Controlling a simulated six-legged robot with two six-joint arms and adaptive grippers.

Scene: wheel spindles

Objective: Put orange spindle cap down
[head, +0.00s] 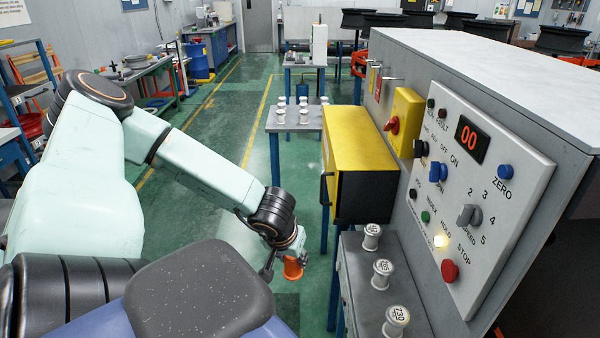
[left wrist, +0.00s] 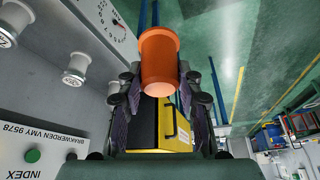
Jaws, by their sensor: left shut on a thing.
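The orange spindle cap (head: 293,269) is in my left gripper (head: 280,264), in the lower middle of the head view. It hangs over the green floor, to the left of the grey cabinet top (head: 362,290) and apart from it. In the left wrist view, the orange cap (left wrist: 159,57) sits between the two dark fingers of my left gripper (left wrist: 160,78), which are shut on it from both sides. Its far side is hidden. My right gripper is not in view.
Three white labelled spindle caps (head: 382,272) stand in a row on the cabinet top, beside the machine with the control panel (head: 478,190). A yellow box (head: 358,148) stands behind them. Several white caps (head: 304,115) stand on a table farther back. Green floor lies open at left.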

